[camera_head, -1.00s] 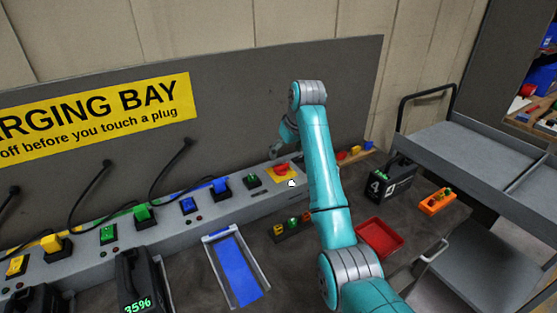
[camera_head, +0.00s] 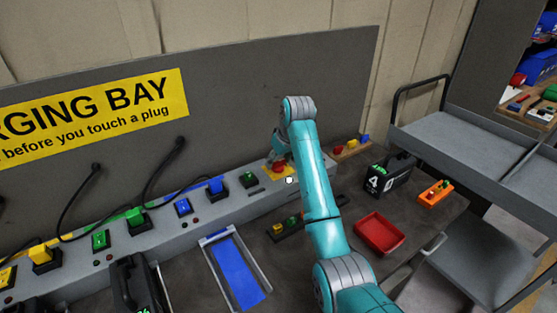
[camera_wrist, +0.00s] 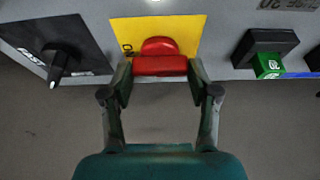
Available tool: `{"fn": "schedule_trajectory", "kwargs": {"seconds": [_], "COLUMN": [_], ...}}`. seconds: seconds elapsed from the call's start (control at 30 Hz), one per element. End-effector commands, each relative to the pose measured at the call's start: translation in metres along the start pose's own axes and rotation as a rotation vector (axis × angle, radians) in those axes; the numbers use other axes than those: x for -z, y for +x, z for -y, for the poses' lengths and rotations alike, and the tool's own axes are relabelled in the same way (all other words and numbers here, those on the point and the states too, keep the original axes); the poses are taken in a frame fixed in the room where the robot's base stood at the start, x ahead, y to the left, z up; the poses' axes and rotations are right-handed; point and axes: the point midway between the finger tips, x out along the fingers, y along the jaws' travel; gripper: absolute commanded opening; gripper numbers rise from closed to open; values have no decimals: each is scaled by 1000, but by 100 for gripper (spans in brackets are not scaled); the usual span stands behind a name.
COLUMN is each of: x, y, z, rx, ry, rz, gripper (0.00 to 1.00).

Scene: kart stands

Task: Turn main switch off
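The main switch is a red rotary handle (camera_wrist: 160,66) on a yellow plate (camera_wrist: 185,28), in the middle of the wrist view. An upside-down "ON" label shows beside it on the plate. In the head view the red handle (camera_head: 279,167) is at the right part of the grey charging ledge. My gripper (camera_wrist: 160,80) has one finger at each end of the handle, and both fingers appear to touch it. It also reaches the handle in the head view (camera_head: 278,160), where its fingers are partly hidden.
In the wrist view a black dial (camera_wrist: 60,62) is left of the switch and a green plug (camera_wrist: 267,66) right. In the head view a blue tray (camera_head: 237,272), a red tray (camera_head: 380,233) and a black battery (camera_head: 388,176) stand on the bench. A grey cart (camera_head: 470,145) is at right.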

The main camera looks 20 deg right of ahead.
Motion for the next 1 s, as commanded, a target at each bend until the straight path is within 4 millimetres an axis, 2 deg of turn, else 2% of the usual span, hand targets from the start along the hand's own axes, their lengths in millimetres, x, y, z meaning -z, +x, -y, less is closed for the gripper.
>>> {"fn": "schedule_trajectory", "kwargs": {"seconds": [0.03, 0.07, 0.47, 0.67, 1.0], "x": [0, 0, 0, 0, 0], "y": [0, 0, 1, 1, 1], "z": [0, 0, 0, -1, -3], "rx": [0, 0, 21, 69, 189], "ry": [0, 0, -49, -162, -450], "rz": [0, 0, 2, 2, 2], "gripper": [33, 25, 26, 26, 26]}}
